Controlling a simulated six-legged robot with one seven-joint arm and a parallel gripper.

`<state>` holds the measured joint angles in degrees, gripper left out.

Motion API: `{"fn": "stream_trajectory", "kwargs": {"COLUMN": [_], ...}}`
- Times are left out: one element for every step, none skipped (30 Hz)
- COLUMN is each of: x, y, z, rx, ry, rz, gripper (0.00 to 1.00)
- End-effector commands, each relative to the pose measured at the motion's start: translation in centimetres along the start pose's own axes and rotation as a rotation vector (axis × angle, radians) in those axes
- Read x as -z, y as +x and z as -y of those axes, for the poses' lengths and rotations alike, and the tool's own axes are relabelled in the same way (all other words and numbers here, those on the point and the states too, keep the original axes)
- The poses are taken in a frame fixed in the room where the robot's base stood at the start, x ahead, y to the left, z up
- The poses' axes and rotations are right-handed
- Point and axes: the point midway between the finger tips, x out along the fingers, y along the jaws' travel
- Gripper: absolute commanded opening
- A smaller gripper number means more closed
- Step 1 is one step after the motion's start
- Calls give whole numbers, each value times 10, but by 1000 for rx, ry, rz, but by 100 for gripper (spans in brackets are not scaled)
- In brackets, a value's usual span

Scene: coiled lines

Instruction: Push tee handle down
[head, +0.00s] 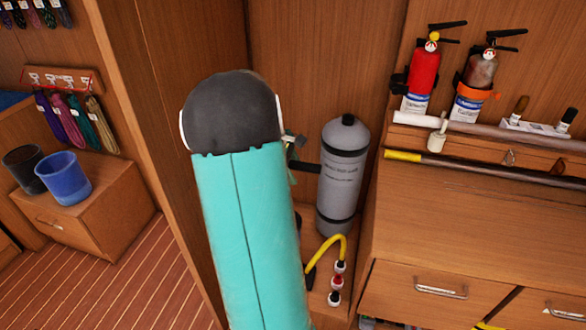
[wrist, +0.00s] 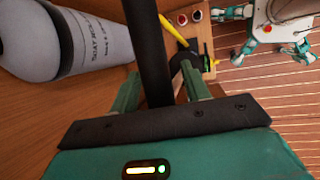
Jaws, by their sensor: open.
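A thick black bar (wrist: 148,45), which looks like part of the tee handle, runs from the top of the wrist view down between my fingers. My gripper (wrist: 160,78) is open, with one green finger on each side of the bar. I cannot tell whether either finger touches it. In the head view a short black bar (head: 305,167) shows between my arm and a grey cylinder; it seems to be the same handle. My teal arm hides most of the gripper and the rest of the handle there.
The grey cylinder (head: 343,178) with black bands stands close by and also shows in the wrist view (wrist: 60,40). A yellow hose (head: 330,246) and small capped fittings (head: 336,282) lie low beside it. A wooden drawer cabinet (head: 470,230) stands to the right.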

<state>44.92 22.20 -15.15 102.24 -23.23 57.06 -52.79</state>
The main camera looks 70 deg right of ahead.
Motion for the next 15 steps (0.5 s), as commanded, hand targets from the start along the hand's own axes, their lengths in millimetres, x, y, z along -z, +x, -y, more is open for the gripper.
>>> {"fn": "stream_trajectory", "kwargs": {"x": [0, 0, 0, 0, 0, 0, 0, 0, 0, 0, 0, 0, 0, 0, 0], "y": [0, 0, 0, 0, 0, 0, 0, 0, 0, 0, 0, 0, 0, 0, 0], "z": [0, 0, 0, 0, 0, 0, 0, 0, 0, 0, 0, 0, 0, 0, 0], "rx": [0, 0, 0, 0, 0, 0, 0, 0, 0, 0, 0, 0, 0, 0, 0], "ry": [0, 0, 0, 0, 0, 0, 0, 0, 0, 0, 0, 0, 0, 0, 0], "rz": [0, 0, 0, 0, 0, 0, 0, 0, 0, 0, 0, 0, 0, 0, 0], "gripper": [47, 47, 47, 47, 47, 43, 37, 31, 23, 17, 11, 4, 0, 0, 0]}}
